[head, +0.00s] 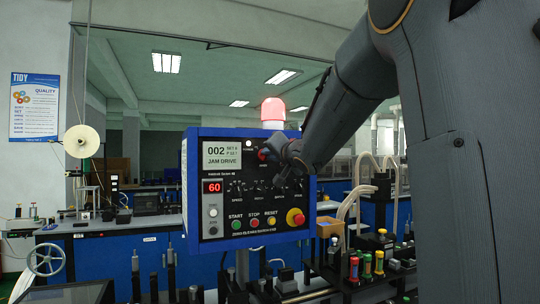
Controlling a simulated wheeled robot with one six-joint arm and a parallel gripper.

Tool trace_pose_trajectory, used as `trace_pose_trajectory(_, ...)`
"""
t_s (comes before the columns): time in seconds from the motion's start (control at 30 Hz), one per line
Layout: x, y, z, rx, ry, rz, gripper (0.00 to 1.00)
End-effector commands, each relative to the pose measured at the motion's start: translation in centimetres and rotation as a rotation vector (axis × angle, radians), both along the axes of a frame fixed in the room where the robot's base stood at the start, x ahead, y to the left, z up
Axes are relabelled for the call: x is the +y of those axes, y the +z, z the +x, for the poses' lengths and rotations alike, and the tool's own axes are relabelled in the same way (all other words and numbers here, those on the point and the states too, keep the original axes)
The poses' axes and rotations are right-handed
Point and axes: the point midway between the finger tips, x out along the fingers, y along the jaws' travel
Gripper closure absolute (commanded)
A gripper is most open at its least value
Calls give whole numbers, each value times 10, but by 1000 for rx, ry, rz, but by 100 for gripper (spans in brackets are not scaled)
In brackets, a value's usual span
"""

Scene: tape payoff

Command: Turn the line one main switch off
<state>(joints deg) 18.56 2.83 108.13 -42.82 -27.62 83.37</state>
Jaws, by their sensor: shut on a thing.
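The blue control box (188,190) stands in the middle with a dark front panel. Its display (222,155) reads 002 and JAM DRIVE, and a red readout (212,187) shows 60. The main switch (262,155) shows as a small red spot at the upper right of the panel, mostly covered. My gripper (270,152) reaches in from the right and is shut on the switch. The fingertips and the switch's turned position are too small and hidden to read.
A lit red beacon (273,110) tops the box. START (236,224), STOP (255,222) and RESET (271,221) buttons and a red emergency button (295,217) line the panel's bottom. A row of small knobs sits under my gripper. A tape reel (82,141) stands left.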

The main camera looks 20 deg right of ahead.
Motion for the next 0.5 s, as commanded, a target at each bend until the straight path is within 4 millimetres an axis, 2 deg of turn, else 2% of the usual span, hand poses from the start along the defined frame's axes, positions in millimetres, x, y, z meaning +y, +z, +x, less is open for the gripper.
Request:
trace_pose_trajectory(0.27,0,0,0,2,-2,-127,100)
trace_pose_trajectory(0.5,1,0,0,3,-1,-336,100)
